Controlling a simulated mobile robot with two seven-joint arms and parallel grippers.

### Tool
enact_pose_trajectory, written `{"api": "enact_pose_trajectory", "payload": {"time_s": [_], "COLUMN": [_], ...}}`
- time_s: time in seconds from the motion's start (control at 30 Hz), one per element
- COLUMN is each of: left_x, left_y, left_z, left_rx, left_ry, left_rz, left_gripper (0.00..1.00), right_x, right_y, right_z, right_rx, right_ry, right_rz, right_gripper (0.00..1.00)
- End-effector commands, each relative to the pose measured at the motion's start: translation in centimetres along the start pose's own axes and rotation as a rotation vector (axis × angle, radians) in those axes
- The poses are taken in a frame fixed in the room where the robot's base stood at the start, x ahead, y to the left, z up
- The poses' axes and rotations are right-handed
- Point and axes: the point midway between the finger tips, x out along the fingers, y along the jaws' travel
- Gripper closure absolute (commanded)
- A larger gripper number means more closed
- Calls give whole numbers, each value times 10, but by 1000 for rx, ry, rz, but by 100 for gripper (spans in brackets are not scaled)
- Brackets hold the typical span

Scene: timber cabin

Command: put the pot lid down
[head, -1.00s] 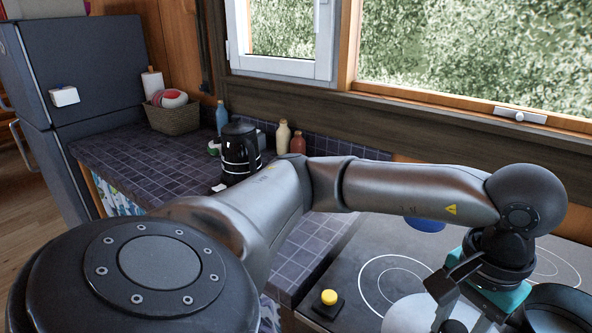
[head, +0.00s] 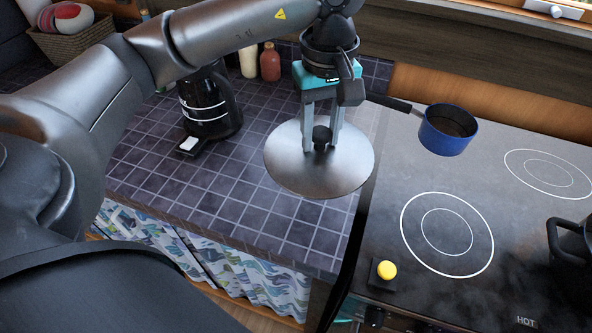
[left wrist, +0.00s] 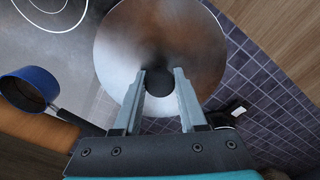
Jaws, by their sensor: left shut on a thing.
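The pot lid (head: 300,172) is a round silvery metal disc with a black knob. My left gripper (head: 322,140) is shut on the knob, pointing down. The lid is over the dark tiled counter (head: 225,200), near the stove's left edge; I cannot tell whether it touches the tiles. In the left wrist view the lid (left wrist: 165,45) shows beyond the two fingers (left wrist: 160,82). A dark pot (head: 572,250) is partly in view on the stove at the right edge. My right gripper is not in view.
A blue saucepan (head: 446,138) stands at the back of the stove (head: 390,290), its handle toward my left gripper. A black kettle (head: 210,105) and bottles (head: 269,63) stand behind on the counter. A yellow button (head: 387,270) sits at the stove's front left.

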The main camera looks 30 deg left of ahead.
Motion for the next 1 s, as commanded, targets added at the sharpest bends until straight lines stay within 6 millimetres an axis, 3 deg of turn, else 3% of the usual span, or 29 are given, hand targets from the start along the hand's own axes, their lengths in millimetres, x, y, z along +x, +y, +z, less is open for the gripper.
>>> {"api": "enact_pose_trajectory", "payload": {"time_s": [0.4,0.7,0.87,1.0], "left_x": [-44,-57,-39,-2], "left_y": [-7,-12,-13,-14], "left_z": [-44,-58,-59,-58], "left_rx": [-929,-1287,-1321,-1320], "left_ry": [-4,-10,-9,-10], "left_rz": [-1,-7,-13,-16], "left_gripper": [100,100,100,100], "right_x": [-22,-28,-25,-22], "right_y": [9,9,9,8], "right_z": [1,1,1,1], "right_rx": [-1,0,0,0], "right_ry": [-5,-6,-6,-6], "right_rz": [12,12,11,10], "right_gripper": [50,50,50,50]}}
